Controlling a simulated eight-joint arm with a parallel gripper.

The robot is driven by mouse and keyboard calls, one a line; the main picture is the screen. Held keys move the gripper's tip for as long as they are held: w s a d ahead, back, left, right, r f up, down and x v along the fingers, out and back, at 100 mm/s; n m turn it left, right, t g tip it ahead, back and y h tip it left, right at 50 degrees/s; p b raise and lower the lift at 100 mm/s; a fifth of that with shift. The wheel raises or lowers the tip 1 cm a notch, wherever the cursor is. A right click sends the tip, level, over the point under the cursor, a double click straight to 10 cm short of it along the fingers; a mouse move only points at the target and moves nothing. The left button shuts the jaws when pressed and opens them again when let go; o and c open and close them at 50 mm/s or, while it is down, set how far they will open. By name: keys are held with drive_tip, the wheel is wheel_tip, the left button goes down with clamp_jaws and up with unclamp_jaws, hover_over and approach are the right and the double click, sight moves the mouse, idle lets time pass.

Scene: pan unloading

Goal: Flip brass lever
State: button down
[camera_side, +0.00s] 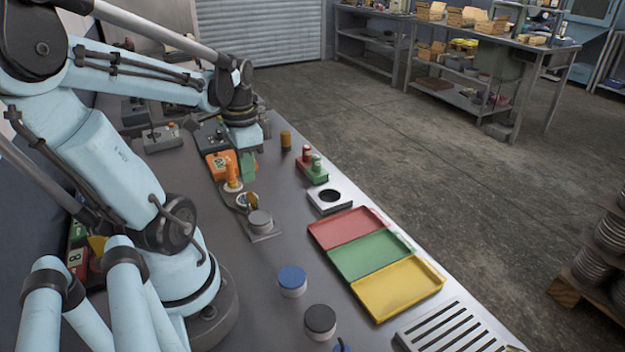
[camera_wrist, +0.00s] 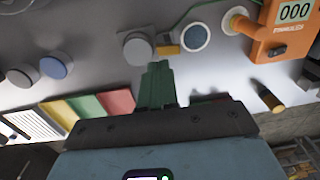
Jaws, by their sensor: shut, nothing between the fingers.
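Two brass-coloured parts show, and I cannot tell for sure which is the lever. One is a short upright brass post (camera_side: 285,140) near the bench's far edge; the wrist view shows it at right (camera_wrist: 272,100). The other is a small brass piece (camera_side: 252,199) between a grey round knob (camera_side: 260,221) and a round dial; it shows in the wrist view too (camera_wrist: 168,49). My gripper (camera_side: 248,168) has green fingers, shut and empty, above the bench beside the orange counter box. In the wrist view its fingertips (camera_wrist: 158,68) appear just below the small brass piece; contact is unclear.
The orange counter box (camera_side: 219,164) stands close to my gripper. A red and green button block (camera_side: 312,170) is to its right. Red, green and yellow trays (camera_side: 400,288), a blue knob (camera_side: 292,280) and a black knob (camera_side: 320,320) lie nearer. Bare bench lies between knobs and trays.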

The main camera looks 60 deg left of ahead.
wheel_tip(320, 180, up, 8)
drive_tip(key=d, duration=0.2)
drive_tip(key=shift+r, duration=0.15)
idle(0.4)
